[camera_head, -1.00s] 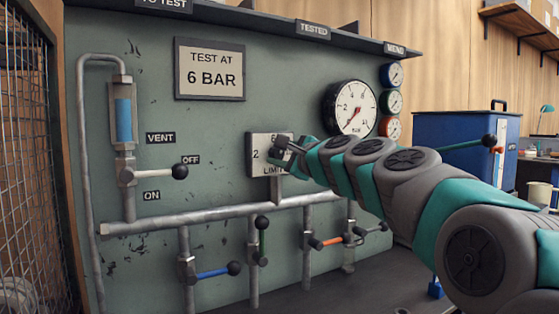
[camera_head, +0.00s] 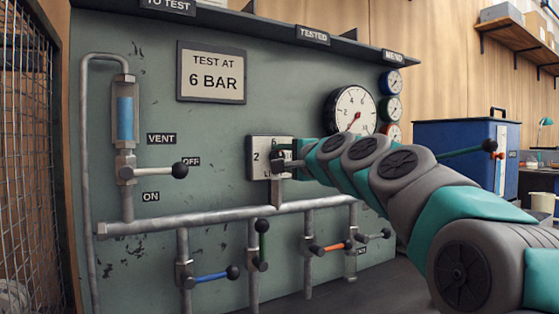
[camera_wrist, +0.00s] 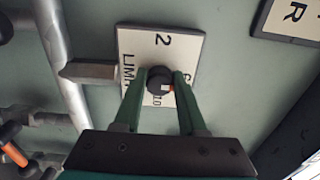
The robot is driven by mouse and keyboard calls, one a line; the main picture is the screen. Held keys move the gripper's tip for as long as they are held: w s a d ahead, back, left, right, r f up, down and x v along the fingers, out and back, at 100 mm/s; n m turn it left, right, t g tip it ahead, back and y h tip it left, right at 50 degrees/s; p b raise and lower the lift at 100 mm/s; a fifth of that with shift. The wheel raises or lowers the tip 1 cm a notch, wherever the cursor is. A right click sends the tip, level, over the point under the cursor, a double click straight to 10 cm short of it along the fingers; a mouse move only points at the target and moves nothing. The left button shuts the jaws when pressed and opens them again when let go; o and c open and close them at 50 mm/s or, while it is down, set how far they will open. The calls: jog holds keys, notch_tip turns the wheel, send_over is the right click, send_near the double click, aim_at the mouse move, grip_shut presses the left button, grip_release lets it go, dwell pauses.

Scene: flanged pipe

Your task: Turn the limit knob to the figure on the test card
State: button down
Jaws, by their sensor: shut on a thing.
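The test card (camera_head: 212,75) on the green panel reads "TEST AT 6 BAR". Below it is the white limit plate (camera_head: 257,143); its 2 shows at the left in the head view, and my gripper (camera_head: 280,158) covers much of the rest. In the wrist view my gripper (camera_wrist: 160,85) is shut on the dark round limit knob (camera_wrist: 158,78), one green finger on each side. The plate (camera_wrist: 185,45) appears turned there, with 2 above the knob. A small white and orange mark is on the knob's lower right. The figure it points to is unclear.
A pressure gauge (camera_head: 351,112) with a red needle is right of the plate. A vent lever (camera_head: 160,171) is at the left. Pipes with blue (camera_head: 215,276), green and orange (camera_head: 328,248) handles run below. A shelf edge (camera_head: 290,32) overhangs the panel.

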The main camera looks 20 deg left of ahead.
jog(key=shift+a+f, duration=0.1)
jog(key=shift+f, duration=0.05)
jog(key=shift+c, duration=2.4)
grip_release()
jog(key=shift+s+d+r, duration=0.25)
jog(key=shift+s+d, duration=0.25)
jog(key=shift+d, duration=0.1)
jog(key=v, duration=0.6)
jog(key=shift+s, duration=0.15)
jog(key=shift+d+f, duration=0.15)
jog(key=shift+f, duration=0.05)
